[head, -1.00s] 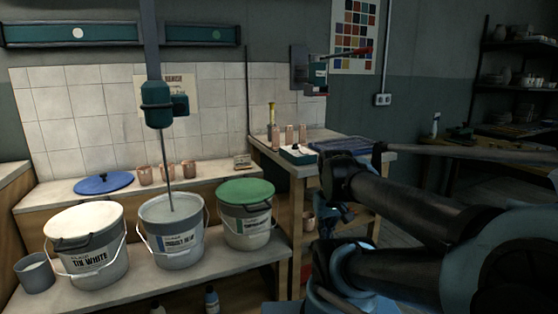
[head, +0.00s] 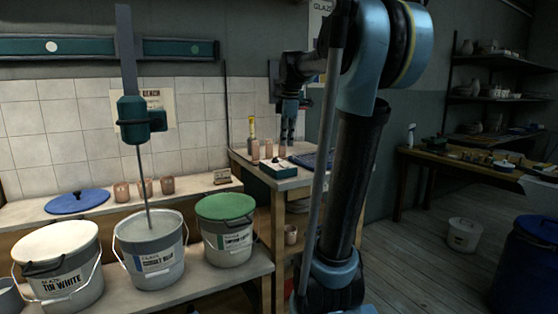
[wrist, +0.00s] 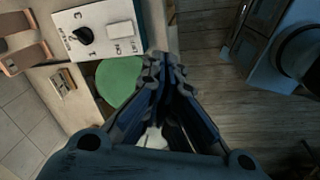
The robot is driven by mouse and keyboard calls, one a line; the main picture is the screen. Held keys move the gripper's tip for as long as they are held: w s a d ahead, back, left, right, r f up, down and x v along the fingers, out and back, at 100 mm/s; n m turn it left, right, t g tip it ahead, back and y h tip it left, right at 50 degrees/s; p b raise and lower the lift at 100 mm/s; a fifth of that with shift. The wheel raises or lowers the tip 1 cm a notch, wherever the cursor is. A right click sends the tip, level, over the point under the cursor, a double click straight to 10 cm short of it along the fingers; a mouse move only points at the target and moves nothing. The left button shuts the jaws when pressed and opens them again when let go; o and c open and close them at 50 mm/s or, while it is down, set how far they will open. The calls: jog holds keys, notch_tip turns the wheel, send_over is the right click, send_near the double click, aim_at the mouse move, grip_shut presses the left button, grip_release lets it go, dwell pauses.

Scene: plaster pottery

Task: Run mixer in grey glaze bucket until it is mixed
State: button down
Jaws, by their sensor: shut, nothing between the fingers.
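The mixer (head: 135,122) hangs from a rail above the middle bucket (head: 158,268). Its thin shaft stands in the pale grey contents of this open bucket, whose label seems to end in "BLUE". A teal and white control box (head: 279,169) sits on the bench; the wrist view shows its top (wrist: 118,44) with a black knob and a white switch. My gripper (head: 287,138) points down above the box in the head view. In the wrist view my gripper (wrist: 164,72) is shut and empty, its tips beside the box. Whether the shaft is turning cannot be told.
A white-lidded bucket marked "TIN WHITE" (head: 60,270) and a green-lidded bucket (head: 226,242) flank the middle one. Copper-coloured cups (head: 121,192) and a blue lid (head: 77,201) lie behind.

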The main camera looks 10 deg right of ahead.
aim_at(283, 165)
jog(key=w+r+n, duration=0.4)
jog(key=w, duration=0.4)
jog(key=f, duration=0.4)
jog(key=w+a+f, duration=0.1)
jog(key=f, duration=0.8)
jog(key=shift+w+a+f, duration=0.15)
jog(key=shift+w+f, duration=0.05)
jog(key=shift+f, duration=0.1)
